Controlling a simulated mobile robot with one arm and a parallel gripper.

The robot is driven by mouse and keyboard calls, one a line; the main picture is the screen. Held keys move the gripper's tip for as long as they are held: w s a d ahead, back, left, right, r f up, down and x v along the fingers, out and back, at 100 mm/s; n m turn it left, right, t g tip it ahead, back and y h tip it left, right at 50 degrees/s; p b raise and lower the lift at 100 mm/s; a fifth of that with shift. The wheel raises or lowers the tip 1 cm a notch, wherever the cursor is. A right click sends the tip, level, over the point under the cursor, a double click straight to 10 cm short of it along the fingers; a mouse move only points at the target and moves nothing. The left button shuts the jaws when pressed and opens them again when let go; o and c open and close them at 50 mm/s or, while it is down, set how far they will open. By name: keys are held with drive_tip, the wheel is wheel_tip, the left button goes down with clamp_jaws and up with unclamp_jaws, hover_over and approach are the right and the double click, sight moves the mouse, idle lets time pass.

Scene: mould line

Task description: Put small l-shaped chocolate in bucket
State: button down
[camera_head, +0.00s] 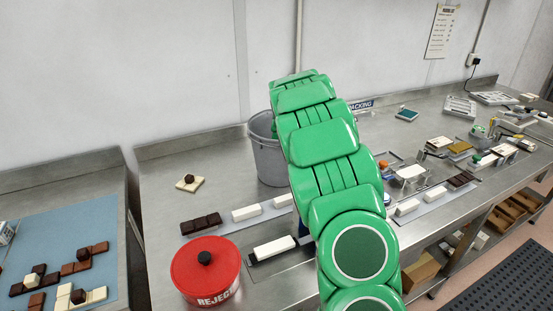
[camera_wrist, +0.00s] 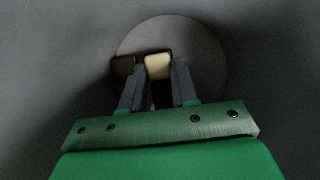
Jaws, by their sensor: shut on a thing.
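The grey bucket (camera_head: 266,160) stands at the back of the metal bench in the head view, partly behind my green arm. The wrist view looks down inside it, with its grey wall (camera_wrist: 260,90) all around and its round floor (camera_wrist: 205,50) ahead. My gripper (camera_wrist: 158,75) is inside the bucket, shut on the small L-shaped chocolate (camera_wrist: 157,66). A cream block and dark brown blocks show at and between the fingertips. I cannot tell whether the chocolate touches the floor. In the head view my gripper is hidden.
A red reject pot (camera_head: 205,272) with a lid stands at the front. Rows of dark and white bars (camera_head: 201,223) lie on the bench. A cream piece with a brown knob (camera_head: 190,181) lies left of the bucket. More chocolates lie on a blue mat (camera_head: 50,235).

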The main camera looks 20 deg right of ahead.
drive_tip(key=c, duration=0.9)
unclamp_jaws()
drive_tip(key=shift+o, duration=0.2)
drive_tip(key=shift+r, duration=0.65)
drive_tip(key=v, duration=1.2)
